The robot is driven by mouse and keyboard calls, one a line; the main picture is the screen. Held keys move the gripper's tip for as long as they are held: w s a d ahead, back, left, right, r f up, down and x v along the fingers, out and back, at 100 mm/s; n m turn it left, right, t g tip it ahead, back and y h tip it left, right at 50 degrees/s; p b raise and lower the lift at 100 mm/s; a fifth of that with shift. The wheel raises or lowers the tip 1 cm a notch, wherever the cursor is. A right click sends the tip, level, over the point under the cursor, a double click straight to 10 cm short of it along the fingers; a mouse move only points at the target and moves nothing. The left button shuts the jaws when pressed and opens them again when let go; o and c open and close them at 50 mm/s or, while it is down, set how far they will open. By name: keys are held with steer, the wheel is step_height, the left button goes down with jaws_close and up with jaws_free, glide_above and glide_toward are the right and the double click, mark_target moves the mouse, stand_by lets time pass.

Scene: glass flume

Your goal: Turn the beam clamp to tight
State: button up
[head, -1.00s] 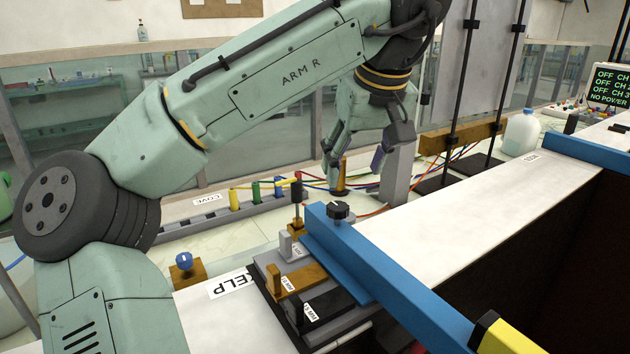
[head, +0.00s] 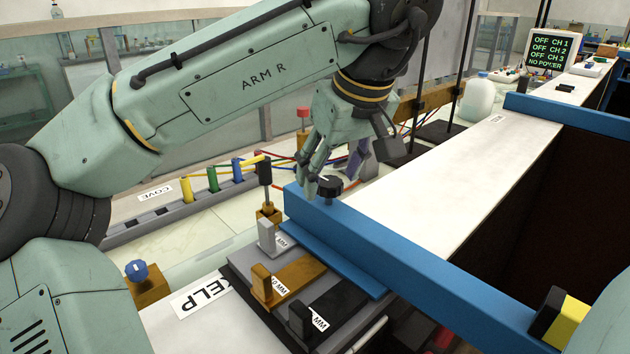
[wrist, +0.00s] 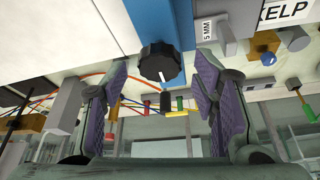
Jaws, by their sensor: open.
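My gripper (head: 345,168) is open and empty, just above and behind the knob in the head view. In the wrist view my gripper (wrist: 163,78) has its purple-padded fingers to either side of the knob, with gaps on both sides. I cannot tell whether the fingertips reach its depth.
Grey, brown and black gauge blocks (head: 290,280) lie beside the beam's near end. A blue knob on a brown block (head: 137,270) stands at left. A socket strip (head: 185,205) with coloured plugs and wires is behind. The white ledge (head: 455,165) is clear.

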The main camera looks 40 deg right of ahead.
steer(key=shift+f, duration=0.35)
steer(key=shift+c, duration=0.5)
steer(key=c, duration=1.1)
